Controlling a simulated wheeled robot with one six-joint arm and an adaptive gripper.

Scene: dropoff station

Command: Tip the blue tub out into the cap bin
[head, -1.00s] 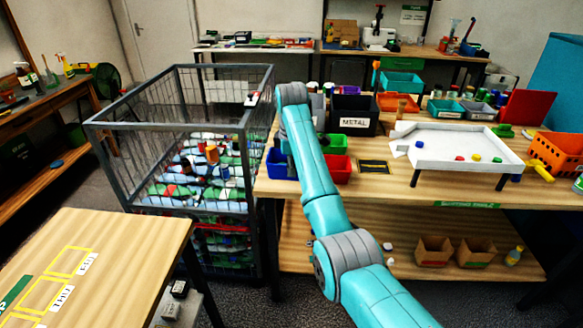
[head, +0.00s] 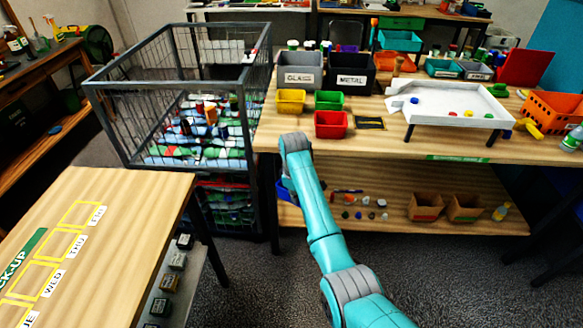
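A small part of the blue tub (head: 284,190) shows left of my arm, below the tabletop's front edge and in front of the lower shelf. My arm hides the rest of it. My gripper is hidden behind my arm, so its fingers and its hold on the tub cannot be seen. The tub's contents and tilt are not visible. No bin marked for caps can be made out. Bins labelled GLASS (head: 299,79) and METAL (head: 350,83) stand on the table.
Yellow (head: 290,107), green (head: 329,105) and red (head: 331,130) tubs sit near the table's front. Several small loose items (head: 366,201) lie on the lower shelf (head: 400,229). A wire cage (head: 160,90) stands left, and a wooden pick-up table (head: 130,215) is nearer.

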